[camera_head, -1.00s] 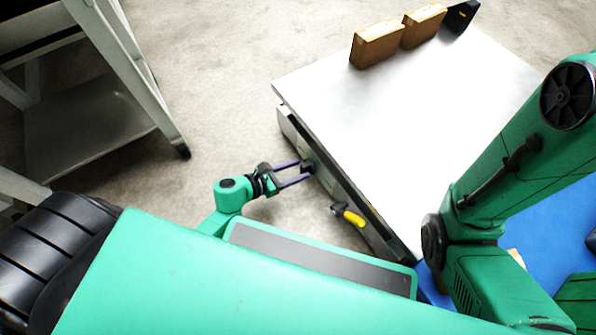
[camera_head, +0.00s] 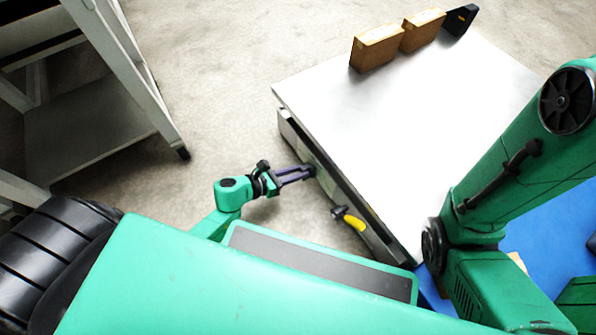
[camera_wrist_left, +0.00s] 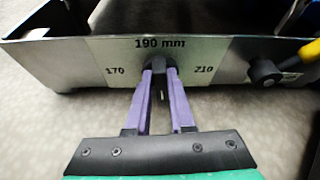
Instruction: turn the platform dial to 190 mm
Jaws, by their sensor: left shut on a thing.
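The platform dial, a small black knob (camera_wrist_left: 157,64), sits on the front panel of the machine (camera_wrist_left: 215,50). The panel is marked 170 on the left, 190 mm in the middle above the knob, and 210 on the right. My left gripper (camera_wrist_left: 159,72) is shut on the knob, one purple finger on each side. In the head view my left gripper (camera_head: 308,172) reaches the machine's side from the left. The fingers partly hide the knob, and I cannot tell exactly where it points. My right gripper is out of view.
A yellow-handled lever (camera_head: 350,218) sticks out of the same panel, right of the dial in the wrist view. The machine's top plate (camera_head: 400,110) carries two brown blocks (camera_head: 377,47) at its far edge. A grey rack (camera_head: 95,130) stands at left, with open floor between.

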